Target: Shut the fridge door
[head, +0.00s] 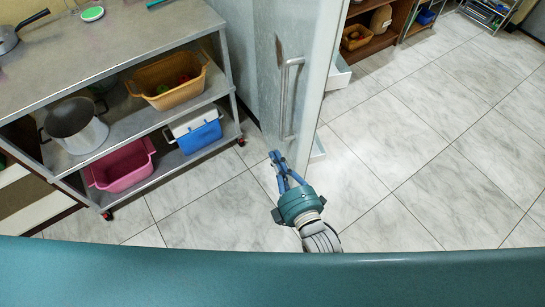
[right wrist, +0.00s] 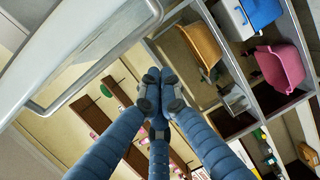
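The fridge door (head: 310,45) is a tall pale panel standing open, seen nearly edge-on in the head view. Its long vertical handle (head: 287,98) faces left. White door shelves or drawers (head: 339,74) show past its right side. My right gripper (head: 282,162) is low by the door's near bottom end, below the handle. In the right wrist view, the fingertips of this gripper (right wrist: 158,95) meet with nothing visible between them. The door (right wrist: 70,35) and its handle (right wrist: 95,75) fill the upper left there, apart from the fingers. My left gripper is not in view.
A metal shelf cart (head: 120,45) on wheels stands left of the door, holding a pot (head: 75,125), an orange basket (head: 168,80), a blue-and-white cooler (head: 195,132) and a pink tub (head: 120,165). The tiled floor (head: 430,150) to the right is clear. A wooden shelf (head: 375,40) stands farther back.

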